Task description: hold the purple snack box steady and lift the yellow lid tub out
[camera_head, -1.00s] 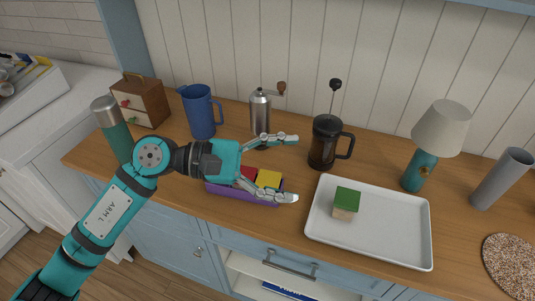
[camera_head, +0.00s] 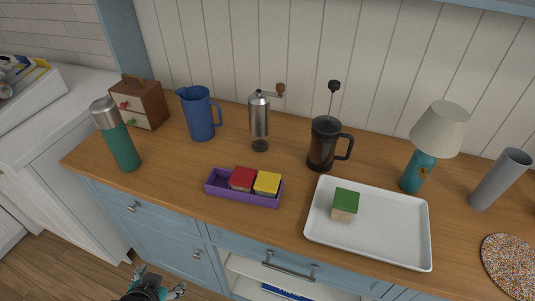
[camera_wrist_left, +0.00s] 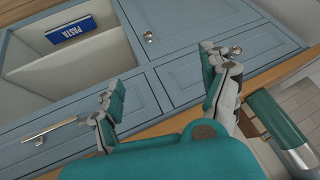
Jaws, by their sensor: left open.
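The purple snack box (camera_head: 216,190) sits on the wooden counter, its left end empty. A red lid tub (camera_head: 243,178) stands in its middle, and the yellow lid tub (camera_head: 267,183) stands at its right end. My left gripper (camera_head: 162,281) is low at the bottom edge of the head view, in front of the counter and well away from the box. It is open and empty in the left wrist view (camera_wrist_left: 163,75), facing the blue cabinet fronts. The box does not show in that view. My right gripper is not in view.
A white tray (camera_head: 390,225) with a green lid tub (camera_head: 345,204) lies right of the box. A French press (camera_head: 323,145), grinder (camera_head: 260,118), blue pitcher (camera_head: 199,115) and teal flask (camera_head: 119,143) stand around it. The counter in front of the box is clear.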

